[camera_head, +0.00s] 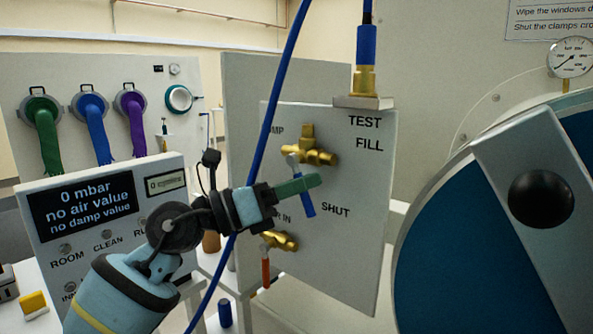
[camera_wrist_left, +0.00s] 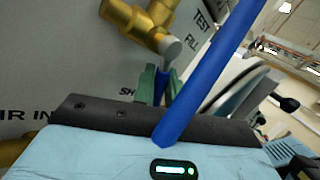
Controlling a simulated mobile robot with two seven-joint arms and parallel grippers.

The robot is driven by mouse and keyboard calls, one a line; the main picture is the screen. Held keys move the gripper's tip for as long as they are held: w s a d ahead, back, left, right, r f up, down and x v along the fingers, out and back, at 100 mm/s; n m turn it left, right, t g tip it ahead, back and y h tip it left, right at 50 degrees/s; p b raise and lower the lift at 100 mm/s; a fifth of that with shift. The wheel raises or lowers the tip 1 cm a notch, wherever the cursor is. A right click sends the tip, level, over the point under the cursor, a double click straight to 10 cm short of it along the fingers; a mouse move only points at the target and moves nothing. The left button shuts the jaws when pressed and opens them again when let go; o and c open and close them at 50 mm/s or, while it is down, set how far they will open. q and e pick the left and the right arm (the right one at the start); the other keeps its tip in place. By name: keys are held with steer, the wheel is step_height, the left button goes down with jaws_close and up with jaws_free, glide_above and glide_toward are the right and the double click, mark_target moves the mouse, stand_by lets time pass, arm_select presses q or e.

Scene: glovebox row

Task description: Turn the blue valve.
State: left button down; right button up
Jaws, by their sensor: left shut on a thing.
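The blue valve is a brass body (camera_head: 318,156) on a grey panel, with a blue lever (camera_head: 307,207) hanging down and slightly right, left of the word SHUT. My left gripper (camera_head: 301,186) reaches in from the left, its green fingers closed around the lever. In the left wrist view the brass body (camera_wrist_left: 150,22) is at the top, and the lever (camera_wrist_left: 161,86) sits between the green fingers (camera_wrist_left: 160,84). The fingers hide part of the lever. My right gripper is not in view.
A blue hose (camera_head: 267,125) runs diagonally close to my left gripper and crosses the wrist view (camera_wrist_left: 205,80). A second brass valve (camera_head: 281,241) with a red lever (camera_head: 265,272) is below. A pressure display (camera_head: 82,207) stands left, a large round door (camera_head: 440,230) right.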

arm_select(q)
steer(key=shift+s+d+r+n+t+p, duration=0.2)
steer(key=shift+r+n+t+p, duration=0.25)
steer(key=shift+n+p, duration=0.3)
steer(key=shift+f+n+h, duration=0.15)
steer(key=shift+n+h, duration=0.25)
steer(key=shift+n, duration=0.05)
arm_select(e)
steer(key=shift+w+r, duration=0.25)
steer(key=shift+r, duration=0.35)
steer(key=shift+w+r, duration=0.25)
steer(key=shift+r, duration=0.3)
arm_select(q)
steer(key=shift+t, duration=0.35)
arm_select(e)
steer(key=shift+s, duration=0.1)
arm_select(q)
steer(key=c, duration=1.5)
jaws_free()
steer(key=shift+f, duration=0.1)
